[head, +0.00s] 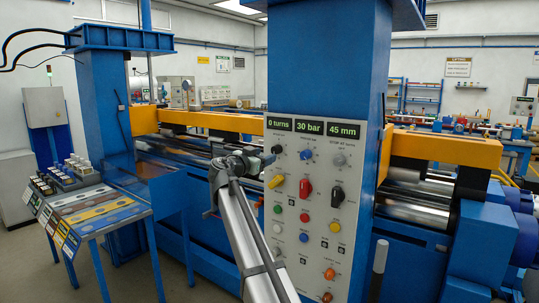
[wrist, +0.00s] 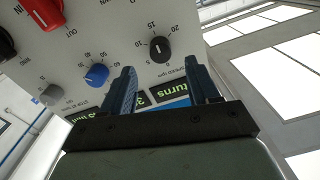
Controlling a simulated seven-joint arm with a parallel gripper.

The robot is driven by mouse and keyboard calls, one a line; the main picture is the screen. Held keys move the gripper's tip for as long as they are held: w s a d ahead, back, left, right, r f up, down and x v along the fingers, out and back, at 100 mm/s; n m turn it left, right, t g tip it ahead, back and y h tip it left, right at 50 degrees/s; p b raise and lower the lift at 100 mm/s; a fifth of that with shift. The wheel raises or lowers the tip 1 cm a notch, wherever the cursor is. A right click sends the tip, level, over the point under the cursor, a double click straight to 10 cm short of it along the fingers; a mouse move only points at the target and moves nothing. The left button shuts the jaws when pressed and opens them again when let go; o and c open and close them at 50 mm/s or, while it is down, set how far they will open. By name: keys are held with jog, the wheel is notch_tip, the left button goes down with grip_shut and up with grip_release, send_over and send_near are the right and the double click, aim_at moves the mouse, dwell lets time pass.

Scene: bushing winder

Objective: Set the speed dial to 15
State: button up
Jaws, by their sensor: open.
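The speed dial (wrist: 160,50) is a small black round knob on the pale control panel, with a scale showing 10, 15 and 20 around it. A pale pointer mark shows on it, but I cannot tell exactly which number it points at. In the head view the dial (head: 268,160) is at the panel's upper left, partly behind my gripper (head: 246,160). In the wrist view my gripper (wrist: 160,65) is open and empty. Its two blue fingers stand on either side of the dial in the picture, with the dial just beyond the tips; contact is not visible.
A blue knob (head: 306,154) and a grey knob (head: 339,159) sit right of the dial. Yellow (head: 276,181), red (head: 305,188) and black (head: 337,196) handles are below. Green displays read 0 turns (head: 279,123), 30 bar (head: 310,127) and 45 mm (head: 344,130).

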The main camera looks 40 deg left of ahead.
jog(key=s, duration=0.7)
jog(key=shift+s, duration=0.35)
jog(key=shift+d, duration=0.1)
